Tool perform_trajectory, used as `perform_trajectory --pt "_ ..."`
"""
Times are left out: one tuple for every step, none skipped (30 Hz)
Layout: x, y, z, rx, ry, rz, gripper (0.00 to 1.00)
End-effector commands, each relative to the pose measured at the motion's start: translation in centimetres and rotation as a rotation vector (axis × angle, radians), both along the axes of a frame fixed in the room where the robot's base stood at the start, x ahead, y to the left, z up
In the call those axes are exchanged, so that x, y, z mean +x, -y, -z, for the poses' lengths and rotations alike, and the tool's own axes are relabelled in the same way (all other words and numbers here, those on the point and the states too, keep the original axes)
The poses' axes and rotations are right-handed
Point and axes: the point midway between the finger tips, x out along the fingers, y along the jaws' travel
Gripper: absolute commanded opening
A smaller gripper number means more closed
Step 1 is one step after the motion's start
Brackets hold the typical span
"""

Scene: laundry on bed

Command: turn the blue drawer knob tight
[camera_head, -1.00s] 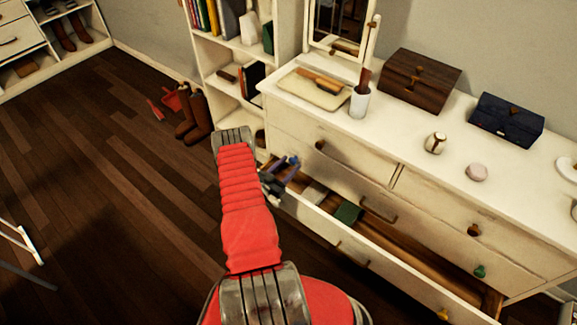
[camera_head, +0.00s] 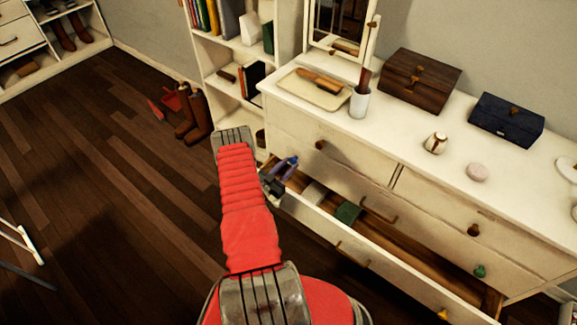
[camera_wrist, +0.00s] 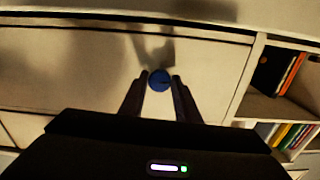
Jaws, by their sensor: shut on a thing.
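The blue drawer knob (camera_wrist: 159,80) sits on a cream drawer front (camera_wrist: 80,70), centred between my fingers in the wrist view. My gripper (camera_wrist: 159,92) is shut on the knob, one dark finger on each side of it. In the head view my gripper (camera_head: 280,175) is at the left end of the white dresser (camera_head: 345,170), above the open lower drawer.
The open drawer (camera_head: 340,240) juts out below my gripper and holds a green item (camera_head: 348,212) and a pale one. A bookcase (camera_head: 215,75) stands close by on the left.

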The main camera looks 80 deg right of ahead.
Motion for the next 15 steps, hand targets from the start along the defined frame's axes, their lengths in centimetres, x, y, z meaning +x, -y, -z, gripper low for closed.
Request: perform_trajectory --pt "-0.06 -0.03 0.0 -0.007 0.017 0.002 0.07" --pt "-0.06 -0.03 0.0 -0.013 0.029 0.002 0.07" --pt "-0.07 -0.03 0.0 -0.021 0.049 0.002 0.07" --pt "-0.06 -0.03 0.0 -0.028 0.065 0.002 0.07" --pt "-0.06 -0.03 0.0 -0.036 0.081 0.002 0.07" --pt "-0.06 -0.03 0.0 -0.047 0.106 0.002 0.07" --pt "-0.06 -0.03 0.0 -0.055 0.126 0.002 0.07" --pt "-0.06 -0.03 0.0 -0.064 0.147 0.002 0.07" --pt "-0.06 -0.03 0.0 -0.077 0.176 0.002 0.07" --pt "-0.06 -0.03 0.0 -0.086 0.198 0.002 0.07" --pt "-0.06 -0.03 0.0 -0.097 0.223 0.002 0.07" --pt "-0.06 -0.03 0.0 -0.111 0.255 0.003 0.07" --pt "-0.07 -0.02 -0.01 -0.122 0.281 0.003 0.07" --pt "-0.07 -0.02 -0.01 -0.133 0.306 0.003 0.07" --pt "-0.07 -0.02 -0.01 -0.148 0.34 0.003 0.07"
